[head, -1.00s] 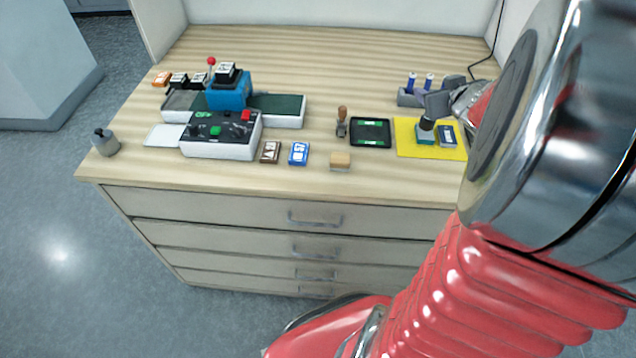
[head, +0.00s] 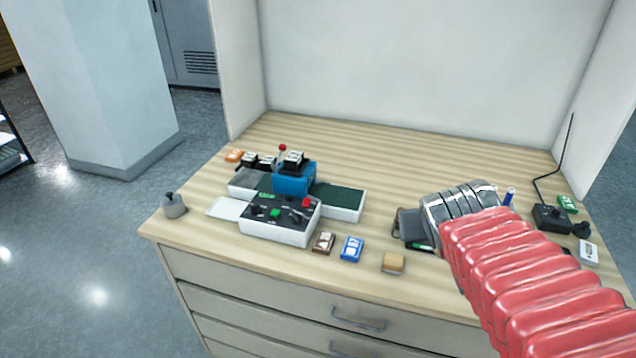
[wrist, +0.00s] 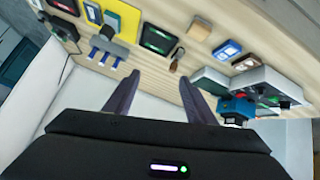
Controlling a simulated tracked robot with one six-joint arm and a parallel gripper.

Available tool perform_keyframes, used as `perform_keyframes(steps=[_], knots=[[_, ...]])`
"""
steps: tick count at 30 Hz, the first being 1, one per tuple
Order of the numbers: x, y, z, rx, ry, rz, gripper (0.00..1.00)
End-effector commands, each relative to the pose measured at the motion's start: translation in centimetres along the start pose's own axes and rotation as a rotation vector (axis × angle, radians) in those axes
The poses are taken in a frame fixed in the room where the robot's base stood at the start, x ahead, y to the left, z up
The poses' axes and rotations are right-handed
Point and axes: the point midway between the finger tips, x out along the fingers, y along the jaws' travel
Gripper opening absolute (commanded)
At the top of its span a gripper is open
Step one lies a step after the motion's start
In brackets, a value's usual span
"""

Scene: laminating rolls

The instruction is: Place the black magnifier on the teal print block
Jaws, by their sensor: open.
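The black magnifier (wrist: 107,33) shows small in the wrist view, upright over the yellow mat (wrist: 124,16). It seems to rest on the teal print block (wrist: 121,41), which is mostly hidden; the exact contact is too small to tell. In the head view my arm covers both. My gripper (wrist: 160,80) is open, its two dark fingers apart with nothing between them. It hangs clear of the magnifier, over the back part of the table.
Blue pens in a grey holder (wrist: 112,50) stand near my left finger in the wrist view. A stamp pad, wooden stamp and wooden block (head: 393,262) lie nearby. A blue press with a control box (head: 280,222) stands left.

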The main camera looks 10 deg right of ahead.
Motion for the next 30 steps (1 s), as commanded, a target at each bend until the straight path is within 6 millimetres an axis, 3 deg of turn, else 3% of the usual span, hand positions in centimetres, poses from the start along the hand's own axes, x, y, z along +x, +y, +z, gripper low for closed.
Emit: perform_keyframes(steps=[9,15,30], knots=[[-6.1,-8.3,6.1,-0.061,-0.162,-0.218,0.50],[-9.2,-11.7,9.3,-0.110,-0.239,-0.336,0.50],[-9.8,-12.3,9.9,-0.120,-0.256,-0.358,0.50]])
